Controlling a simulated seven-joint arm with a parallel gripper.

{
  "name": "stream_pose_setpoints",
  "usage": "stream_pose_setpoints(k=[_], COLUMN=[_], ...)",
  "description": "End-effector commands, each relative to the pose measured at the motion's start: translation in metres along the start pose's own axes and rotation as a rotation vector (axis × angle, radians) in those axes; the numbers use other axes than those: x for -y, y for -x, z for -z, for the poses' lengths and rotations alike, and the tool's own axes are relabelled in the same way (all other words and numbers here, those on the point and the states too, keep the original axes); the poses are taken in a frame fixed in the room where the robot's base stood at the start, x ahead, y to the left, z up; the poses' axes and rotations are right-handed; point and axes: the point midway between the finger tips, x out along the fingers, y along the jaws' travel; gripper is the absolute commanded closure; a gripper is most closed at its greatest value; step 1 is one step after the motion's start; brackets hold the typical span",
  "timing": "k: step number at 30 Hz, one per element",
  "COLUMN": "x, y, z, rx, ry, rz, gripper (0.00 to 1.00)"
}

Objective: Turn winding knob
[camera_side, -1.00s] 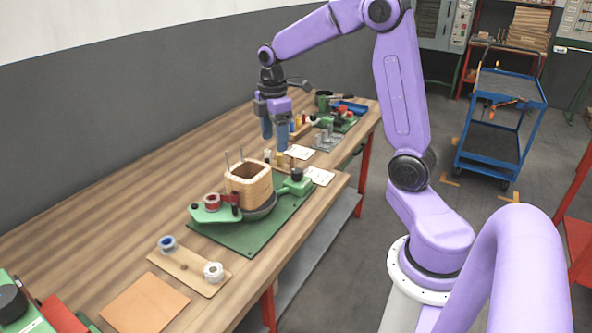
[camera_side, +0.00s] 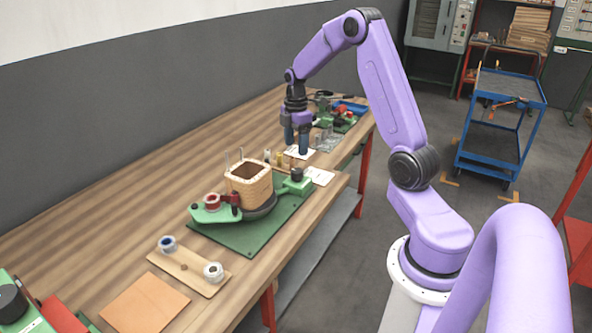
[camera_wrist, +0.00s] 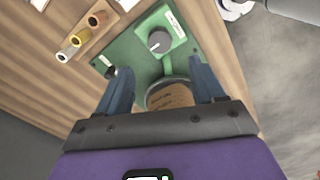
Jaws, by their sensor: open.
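The winding knob is a dark round knob (camera_side: 297,174) on a green box at the right end of a winding fixture. In the wrist view the knob (camera_wrist: 158,41) shows grey on the green box, beyond my fingers. The green fixture base (camera_side: 232,238) carries a square wooden coil former (camera_side: 250,187). In the wrist view the former (camera_wrist: 170,95) shows partly, between my fingers. My gripper (camera_side: 296,142) is open and empty, pointing down, behind the fixture and apart from the knob. Its two blue fingers (camera_wrist: 161,80) are spread in the wrist view.
Small spools (camera_wrist: 80,38) stand on a wooden strip near the green base. A board with two wire spools (camera_side: 190,268) lies at the front left. A brown sheet (camera_side: 145,303) lies nearest. Further tools fill the far bench end.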

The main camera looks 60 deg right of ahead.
Motion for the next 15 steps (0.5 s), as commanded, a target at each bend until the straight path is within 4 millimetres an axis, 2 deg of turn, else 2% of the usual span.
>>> stream_pose_setpoints(k=[9, 15], x=[0.001, 0.001], y=[-0.061, -0.087], z=[0.0, 0.0], rx=[0.0, 0.0], ry=[0.0, -0.001], rz=[0.006, 0.003], gripper=[0.32, 0.32])
